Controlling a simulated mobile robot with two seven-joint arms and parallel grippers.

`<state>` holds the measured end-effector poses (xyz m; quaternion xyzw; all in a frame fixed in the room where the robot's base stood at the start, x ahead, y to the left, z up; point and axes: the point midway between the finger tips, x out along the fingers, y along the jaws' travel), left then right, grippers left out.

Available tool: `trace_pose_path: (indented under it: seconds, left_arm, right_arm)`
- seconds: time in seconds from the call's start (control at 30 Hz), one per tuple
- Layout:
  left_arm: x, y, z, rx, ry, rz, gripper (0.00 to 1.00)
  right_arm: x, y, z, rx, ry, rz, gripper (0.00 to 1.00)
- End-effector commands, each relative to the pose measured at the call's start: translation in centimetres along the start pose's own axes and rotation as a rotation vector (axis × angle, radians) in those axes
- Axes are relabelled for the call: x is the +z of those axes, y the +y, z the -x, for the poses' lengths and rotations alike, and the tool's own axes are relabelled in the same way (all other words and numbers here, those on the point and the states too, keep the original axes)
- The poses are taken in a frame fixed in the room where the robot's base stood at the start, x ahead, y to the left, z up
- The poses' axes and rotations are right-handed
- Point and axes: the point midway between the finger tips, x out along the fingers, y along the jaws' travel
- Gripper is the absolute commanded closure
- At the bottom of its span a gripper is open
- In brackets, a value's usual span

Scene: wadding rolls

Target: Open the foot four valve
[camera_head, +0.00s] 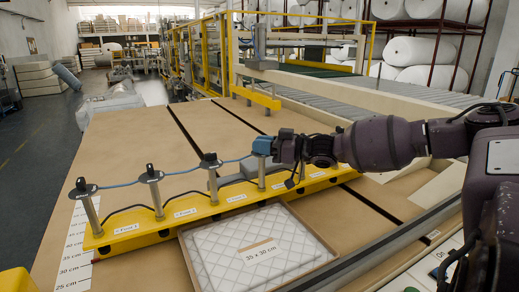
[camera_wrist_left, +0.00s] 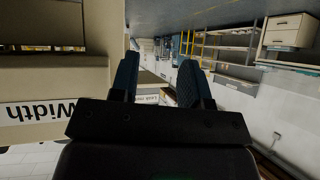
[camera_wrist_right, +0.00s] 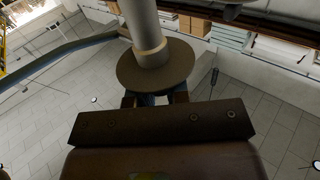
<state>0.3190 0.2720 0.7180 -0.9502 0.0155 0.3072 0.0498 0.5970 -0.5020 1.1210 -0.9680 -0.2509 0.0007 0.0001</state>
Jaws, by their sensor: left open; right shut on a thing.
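A yellow bar (camera_head: 150,236) carries a row of upright metal posts with dark valve tops joined by a blue hose. Labels on its front read Foot 1, Foot 2 and Foot 3; the labels farther right are too small to read surely. The fourth post (camera_head: 261,172) stands under my right gripper (camera_head: 264,145), whose blue fingers cover its top. In the right wrist view, its valve disc (camera_wrist_right: 155,66) and post show just past the fingers, which are shut on the valve top. In the left wrist view my left gripper (camera_wrist_left: 159,82) is open and empty.
A framed quilted pad (camera_head: 225,245) labelled 35 x 30 cm lies in front of the bar. Other valve posts, such as the third (camera_head: 211,178), stand close to the left. A brown table (camera_head: 130,140) extends behind. A Width label (camera_wrist_left: 45,112) shows near my left gripper.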

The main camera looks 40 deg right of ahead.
Motion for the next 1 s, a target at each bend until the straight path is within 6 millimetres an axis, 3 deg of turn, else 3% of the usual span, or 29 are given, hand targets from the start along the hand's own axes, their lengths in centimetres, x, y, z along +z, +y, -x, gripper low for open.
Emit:
trace_pose_path:
  seconds: [0.6, 1.0]
  left_arm:
    - [1.1, 0.4, -1.2, 0.01, -0.011, -0.005, 0.57]
    - [1.3, 0.4, -1.3, 0.01, -0.015, -0.005, 0.57]
  right_arm:
    - [0.1, 0.1, -0.1, -0.211, 0.001, -0.001, 1.0]
    - [-0.2, 0.0, 0.0, -0.245, 0.004, 0.0, 1.0]
